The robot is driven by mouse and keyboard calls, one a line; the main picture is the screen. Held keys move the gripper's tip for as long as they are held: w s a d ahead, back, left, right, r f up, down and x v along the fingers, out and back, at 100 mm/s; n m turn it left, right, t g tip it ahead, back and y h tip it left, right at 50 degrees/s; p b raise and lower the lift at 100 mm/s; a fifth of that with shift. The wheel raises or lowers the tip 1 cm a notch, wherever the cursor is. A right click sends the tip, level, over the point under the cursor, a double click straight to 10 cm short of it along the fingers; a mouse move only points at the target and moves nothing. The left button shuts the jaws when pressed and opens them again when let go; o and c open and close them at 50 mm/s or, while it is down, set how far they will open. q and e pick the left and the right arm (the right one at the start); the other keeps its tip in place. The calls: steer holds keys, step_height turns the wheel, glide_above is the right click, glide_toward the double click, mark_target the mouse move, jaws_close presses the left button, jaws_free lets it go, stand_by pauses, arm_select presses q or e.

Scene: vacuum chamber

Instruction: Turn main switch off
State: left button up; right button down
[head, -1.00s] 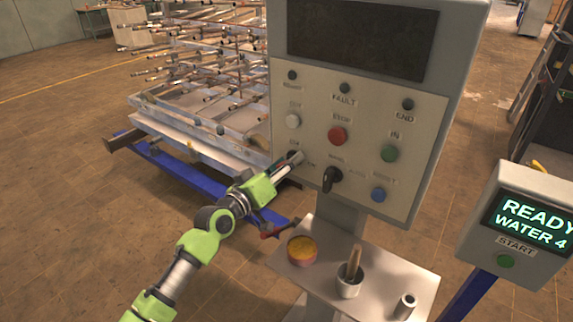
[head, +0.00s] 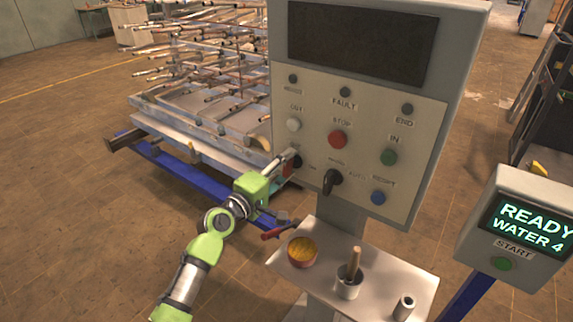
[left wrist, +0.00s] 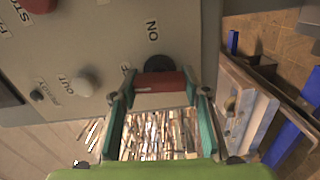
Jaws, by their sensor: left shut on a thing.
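The main switch, with a red handle (left wrist: 160,82) on a round black base (left wrist: 159,64), sits at the lower left of the control panel (head: 357,147), by the ON label. In the head view its black part (head: 296,161) shows just right of my left fingertips. My left gripper (head: 283,166) comes in from the left at the panel's lower left edge. In the left wrist view the left gripper (left wrist: 159,95) has one finger at each end of the red handle and is shut on it. The handle lies across between the fingers. My right gripper is not in view.
A black selector knob (head: 332,180) and a blue button (head: 378,198) are right of the switch. A shelf (head: 400,270) below holds an orange-filled bowl (head: 302,252) and a cup (head: 349,284). A rack of tubes (head: 215,80) stands behind on the left.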

arm_select(q)
steer(key=shift+n, duration=0.6)
steer(key=o, duration=1.1)
steer(key=shift+a, duration=0.1)
steer(key=v, duration=1.2)
